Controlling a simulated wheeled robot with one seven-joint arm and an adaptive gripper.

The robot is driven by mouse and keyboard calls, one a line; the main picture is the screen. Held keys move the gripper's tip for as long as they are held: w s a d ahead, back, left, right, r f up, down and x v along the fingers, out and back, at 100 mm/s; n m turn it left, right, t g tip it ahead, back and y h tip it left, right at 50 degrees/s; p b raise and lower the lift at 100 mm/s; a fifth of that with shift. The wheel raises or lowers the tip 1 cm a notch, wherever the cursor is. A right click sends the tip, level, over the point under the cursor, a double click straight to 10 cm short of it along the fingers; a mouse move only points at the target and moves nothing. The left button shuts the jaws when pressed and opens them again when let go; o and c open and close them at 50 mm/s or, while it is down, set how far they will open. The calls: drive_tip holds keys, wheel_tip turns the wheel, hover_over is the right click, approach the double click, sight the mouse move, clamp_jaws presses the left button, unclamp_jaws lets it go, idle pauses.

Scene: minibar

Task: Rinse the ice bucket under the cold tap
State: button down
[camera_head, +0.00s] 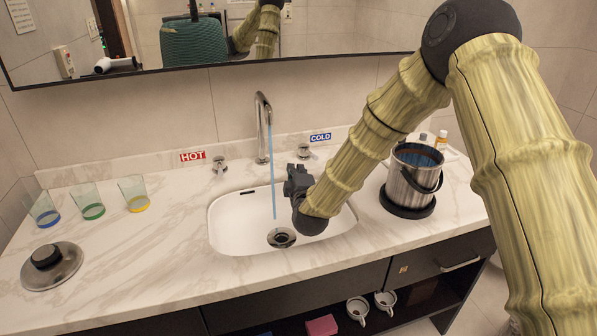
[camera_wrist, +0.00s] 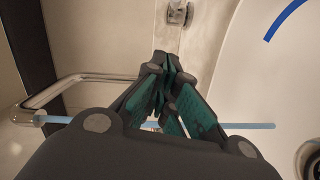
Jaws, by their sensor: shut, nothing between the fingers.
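The ice bucket (camera_head: 411,178) is a shiny metal pail with a dark handle. It stands upright on a round black base (camera_head: 406,204) right of the sink, bluish inside. The cold tap handle (camera_head: 305,151) is left of the blue COLD label (camera_head: 320,137). A thin blue water stream (camera_head: 272,180) runs from the spout (camera_head: 264,115) into the white sink (camera_head: 232,222). My gripper (camera_head: 296,178) is shut and empty over the sink, right of the stream and in front of the cold tap. Its fingertips (camera_wrist: 165,65) meet in the wrist view, where the stream (camera_wrist: 225,126) passes behind them.
The hot tap handle (camera_head: 219,166) is left of the spout. Three glasses, including a yellow-based one (camera_head: 135,194), and a round metal lid (camera_head: 52,264) occupy the left counter. Small bottles (camera_head: 441,139) stand behind the bucket. A mirror (camera_head: 200,35) spans the wall above.

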drive_tip(key=w+d+f+p, duration=0.1)
drive_tip(key=w+d, duration=0.1)
drive_tip(key=w, duration=0.7)
drive_tip(key=shift+w+d+f, duration=0.1)
drive_tip(key=shift+d, duration=0.05)
idle(0.4)
